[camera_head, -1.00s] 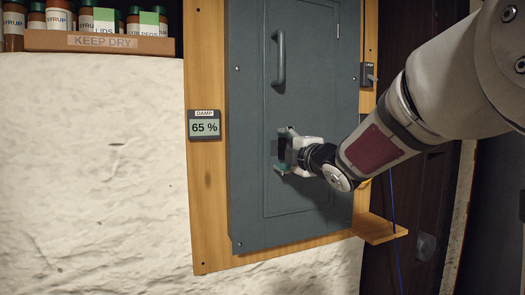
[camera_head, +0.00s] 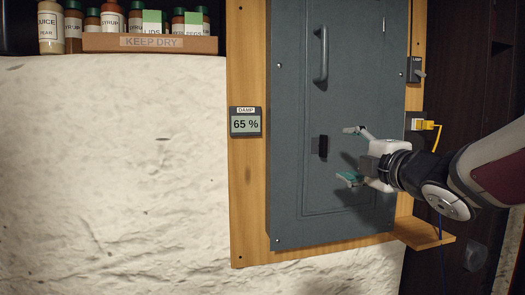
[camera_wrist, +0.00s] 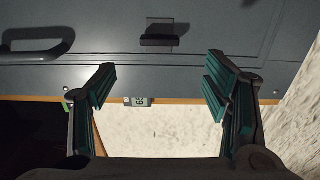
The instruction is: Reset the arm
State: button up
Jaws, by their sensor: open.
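My gripper (camera_head: 350,154) is open and empty in front of the grey cabinet door, in the lower right part of the head view. Its two fingers point left and are spread apart. A small dark latch (camera_head: 319,146) on the door is to the left of the fingertips, with a gap visible between them. In the wrist view my gripper's teal-padded fingers (camera_wrist: 158,86) stand wide apart with nothing between them. The latch (camera_wrist: 159,40) is beyond them, at the top.
The grey cabinet (camera_head: 290,185) looks shut, with a bar handle (camera_head: 321,54) high on its door. A damp display (camera_head: 246,122) reads 65 %. A small wooden shelf (camera_head: 424,233) juts out below my gripper. A yellow plug (camera_head: 426,125) is close on the right. A jar rack (camera_head: 100,42) is upper left.

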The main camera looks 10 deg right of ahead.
jog(key=shift+s, duration=0.5)
jog(key=s+f+m+g+h, duration=0.5)
jog(key=s+f+m+g, duration=0.3)
jog(key=s+f+m, duration=0.45)
jog(key=s+a+f+m+g+y, duration=0.25)
jog(key=s+a+f+g, duration=0.2)
jog(key=s, duration=0.65)
jog(key=s+a+f+m+g+y, duration=0.2)
jog(key=s+a+f+m+g, duration=0.3)
jog(key=s, duration=0.5)
notch_tip(320, 180, up, 13)
jog(key=n+t+p, duration=0.1)
jog(key=t+p, duration=0.2)
jog(key=p, duration=0.9)
jog(key=shift+t+h, duration=0.35)
jog(key=shift+a+r, duration=0.1)
